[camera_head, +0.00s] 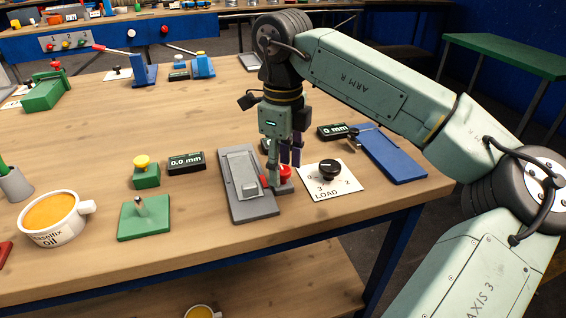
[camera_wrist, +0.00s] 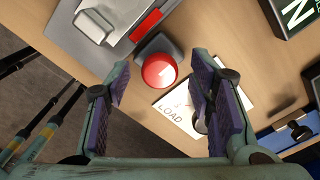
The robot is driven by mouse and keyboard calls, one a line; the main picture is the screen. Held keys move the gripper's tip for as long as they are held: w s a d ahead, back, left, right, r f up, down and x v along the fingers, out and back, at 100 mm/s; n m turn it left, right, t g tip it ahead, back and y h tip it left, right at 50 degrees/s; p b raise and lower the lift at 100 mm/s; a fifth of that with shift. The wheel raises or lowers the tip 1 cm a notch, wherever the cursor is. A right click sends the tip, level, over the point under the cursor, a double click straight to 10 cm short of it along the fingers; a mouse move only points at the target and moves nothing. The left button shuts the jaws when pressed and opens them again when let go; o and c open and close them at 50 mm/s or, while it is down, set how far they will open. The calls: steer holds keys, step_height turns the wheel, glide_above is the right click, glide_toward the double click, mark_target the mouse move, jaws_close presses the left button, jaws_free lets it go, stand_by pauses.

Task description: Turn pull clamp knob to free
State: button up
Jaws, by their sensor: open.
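A red round knob (camera_head: 286,172) sits on a small grey base at the right side of a grey plate with a raised block (camera_head: 241,172). No label on it is legible, but it looks like the pull clamp knob. It also shows in the wrist view (camera_wrist: 159,71), beyond and between my fingertips. My gripper (camera_head: 283,163) points down over the knob, with its purple-padded fingers spread apart and nothing held. In the head view the fingers partly cover the knob. I cannot tell whether a finger touches it.
A white LOAD card with a black dial (camera_head: 328,168) lies just right of the knob. A blue plate (camera_head: 393,153) and a "0 mm" display (camera_head: 332,131) stand beyond it. A green base with a pin (camera_head: 143,217) and an oil cup (camera_head: 52,217) are left. The table's front edge is close.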

mark_target(283, 170)
step_height(283, 170, up, 12)
stand_by(0.4)
